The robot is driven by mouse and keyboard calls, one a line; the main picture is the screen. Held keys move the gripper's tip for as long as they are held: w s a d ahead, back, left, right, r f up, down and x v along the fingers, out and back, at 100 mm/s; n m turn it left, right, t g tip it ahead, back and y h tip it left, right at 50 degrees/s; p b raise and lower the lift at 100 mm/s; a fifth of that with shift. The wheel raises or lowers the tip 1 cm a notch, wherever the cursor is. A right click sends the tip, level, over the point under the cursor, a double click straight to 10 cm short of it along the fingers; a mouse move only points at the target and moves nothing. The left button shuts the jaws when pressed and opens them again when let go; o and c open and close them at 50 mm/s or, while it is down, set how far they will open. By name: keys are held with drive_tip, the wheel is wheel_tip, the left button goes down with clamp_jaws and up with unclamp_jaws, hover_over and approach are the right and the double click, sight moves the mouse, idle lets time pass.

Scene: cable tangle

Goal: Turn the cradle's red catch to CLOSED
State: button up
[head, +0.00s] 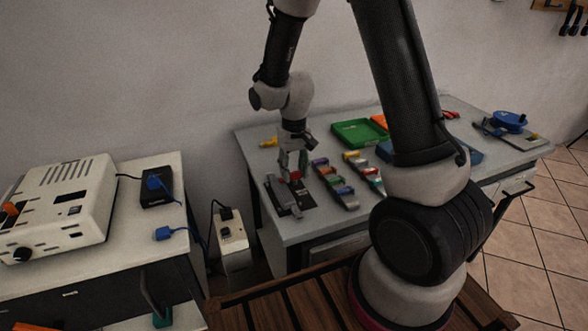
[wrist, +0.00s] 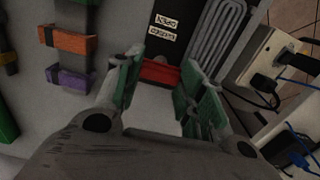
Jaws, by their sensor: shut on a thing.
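The cradle (head: 290,203) is a dark plate with grey parts at the left end of the grey workbench. Its red catch (wrist: 158,74) lies crosswise on the black plate in the wrist view, and a bit of red (head: 296,175) shows under my gripper in the head view. Two white labels (wrist: 164,26) sit on the plate beyond the catch; they appear upside down and their words are hard to read. My gripper (wrist: 161,66) has its green-padded fingers on either side of the catch and is shut on it. The fingers partly hide the catch's ends.
Racks of coloured blocks (head: 334,184) stand just right of the cradle. A green tray (head: 358,133) lies farther back. A white power box (head: 232,243) with plugs stands in the gap left of the bench. The left table holds a cream device (head: 62,205).

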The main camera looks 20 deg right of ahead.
sight(294, 172)
drive_tip(key=o, duration=1)
wheel_tip(294, 172, up, 12)
drive_tip(key=s+d+r+t, duration=0.1)
drive_tip(key=s+d+r, duration=0.2)
drive_tip(key=s, duration=0.4)
drive_tip(key=s+d+r+t, duration=0.2)
drive_tip(key=s+d+r, duration=0.1)
drive_tip(key=s+r, duration=0.3)
drive_tip(key=s+d+r+t, duration=0.1)
drive_tip(key=s+d+r, duration=0.3)
drive_tip(key=s, duration=0.5)
drive_tip(key=shift+s+r, duration=0.3)
drive_tip(key=shift+r, duration=0.15)
